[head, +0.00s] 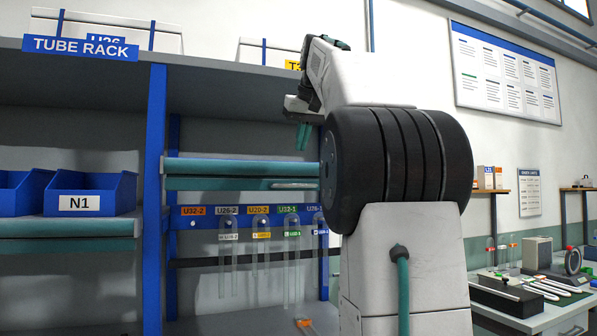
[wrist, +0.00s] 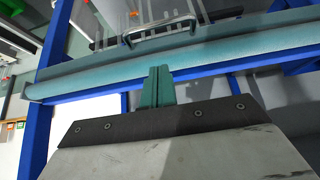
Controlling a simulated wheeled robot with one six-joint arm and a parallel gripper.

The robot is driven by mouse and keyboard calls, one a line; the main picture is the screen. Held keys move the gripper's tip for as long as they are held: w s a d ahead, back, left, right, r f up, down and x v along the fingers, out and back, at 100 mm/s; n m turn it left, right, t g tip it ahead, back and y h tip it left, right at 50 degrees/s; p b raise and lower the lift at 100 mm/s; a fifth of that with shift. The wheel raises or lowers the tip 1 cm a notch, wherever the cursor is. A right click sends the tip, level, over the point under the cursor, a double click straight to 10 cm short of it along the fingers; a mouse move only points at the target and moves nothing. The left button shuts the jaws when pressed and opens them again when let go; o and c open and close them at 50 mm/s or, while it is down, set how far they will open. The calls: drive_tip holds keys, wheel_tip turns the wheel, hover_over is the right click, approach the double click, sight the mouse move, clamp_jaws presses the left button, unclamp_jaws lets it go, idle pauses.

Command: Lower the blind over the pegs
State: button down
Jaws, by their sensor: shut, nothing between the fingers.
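The teal blind (head: 225,167) is rolled up in the bay, with its bottom bar level above the row of pegs. A pale handle (head: 295,184) is on the bar; in the wrist view, it is a metal loop (wrist: 165,31). The pegs are on a blue labelled rail (head: 206,222) and several clear tubes (head: 292,275) hang there uncovered. My gripper (head: 303,138) is above the blind, its teal fingers together and empty. In the wrist view, the fingertips (wrist: 158,68) overlap the blind (wrist: 230,50) short of the handle; contact cannot be told. My arm hides the right end of the blind.
A blue upright (head: 154,200) bounds the bay on the left. Blue bins (head: 95,194) sit beyond it, above another teal roll (head: 70,229). A grey shelf (head: 200,85) runs overhead. A bench (head: 540,310) with small equipment stands at the right.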

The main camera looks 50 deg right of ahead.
sight(299, 166)
drive_tip(key=x, duration=0.4)
drive_tip(key=f, duration=0.3)
drive_tip(key=shift+s+a+f, duration=0.1)
drive_tip(key=shift+s+a, duration=0.05)
drive_tip(key=shift+s, duration=0.05)
drive_tip(key=shift+f, duration=0.55)
